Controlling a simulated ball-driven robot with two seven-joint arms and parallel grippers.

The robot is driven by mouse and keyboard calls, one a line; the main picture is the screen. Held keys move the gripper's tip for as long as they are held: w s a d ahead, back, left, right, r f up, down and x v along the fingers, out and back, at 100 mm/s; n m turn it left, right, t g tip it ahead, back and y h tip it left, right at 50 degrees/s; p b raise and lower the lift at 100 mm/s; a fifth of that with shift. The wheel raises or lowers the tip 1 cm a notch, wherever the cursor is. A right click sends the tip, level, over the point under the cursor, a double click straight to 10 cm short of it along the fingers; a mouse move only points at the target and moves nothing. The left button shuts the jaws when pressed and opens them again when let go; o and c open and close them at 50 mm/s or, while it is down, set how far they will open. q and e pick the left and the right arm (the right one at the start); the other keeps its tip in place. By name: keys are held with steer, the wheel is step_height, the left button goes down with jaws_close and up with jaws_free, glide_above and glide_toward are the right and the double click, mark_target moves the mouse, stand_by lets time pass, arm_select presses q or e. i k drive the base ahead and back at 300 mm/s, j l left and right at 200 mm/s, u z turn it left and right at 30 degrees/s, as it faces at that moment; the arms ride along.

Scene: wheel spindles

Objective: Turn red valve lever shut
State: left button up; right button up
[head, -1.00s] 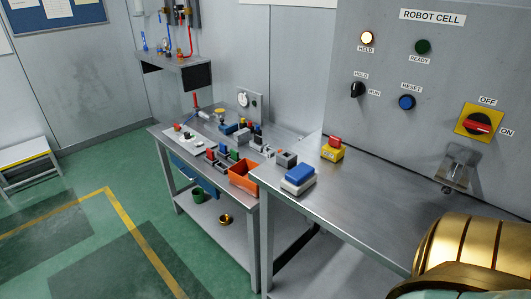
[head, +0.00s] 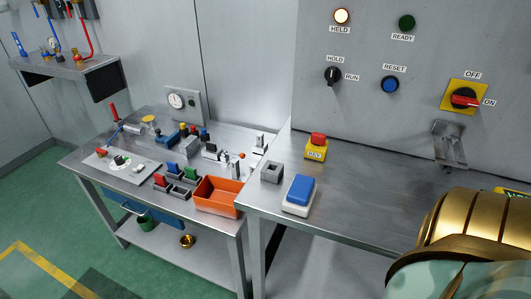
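At the upper left, above a grey wall shelf (head: 60,66), small pipe fittings with blue and red parts show. A thin red curved part (head: 84,38) rises at their right; it is too small to tell whether it is the red valve lever or a hose, or how a lever is set. Nothing of mine is near it. A gold and pale green part of my own body fills the lower right corner of the head view. Neither of my grippers shows.
A metal workbench holds an orange bin (head: 216,197), several small coloured parts and a round gauge (head: 176,101). A nearer bench bears a blue-topped box (head: 299,193) and a yellow block with a red button (head: 317,147). Green floor (head: 30,205) is free at left.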

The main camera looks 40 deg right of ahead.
mark_target(101, 153)
steer(key=i+z, duration=0.25)
steer(key=z, duration=0.2)
steer(key=i+j+z, duration=0.1)
steer(key=i+z, duration=0.15)
steer(key=z, duration=0.15)
steer(key=i+j+z, duration=0.15)
steer(key=z, duration=0.3)
steer(key=i+j+z, duration=0.25)
steer(key=z, duration=0.15)
steer(key=u, duration=1.5)
steer(key=z, duration=0.35)
steer(key=i+j+z, duration=0.15)
steer(key=z, duration=0.2)
steer(key=i+j+z, duration=0.15)
steer(key=z, duration=0.25)
steer(key=j+z, duration=0.35)
steer(key=i+j+z, duration=0.1)
steer(key=j, duration=0.4)
steer(key=i+j+z, duration=0.1)
steer(key=j, duration=0.35)
steer(key=i+j+z, duration=0.1)
steer(key=i+j, duration=0.15)
steer(key=j, duration=0.3)
steer(key=i+j+z, duration=0.1)
steer(key=j, duration=0.4)
steer(key=i+j+z, duration=0.1)
steer(key=j, duration=0.4)
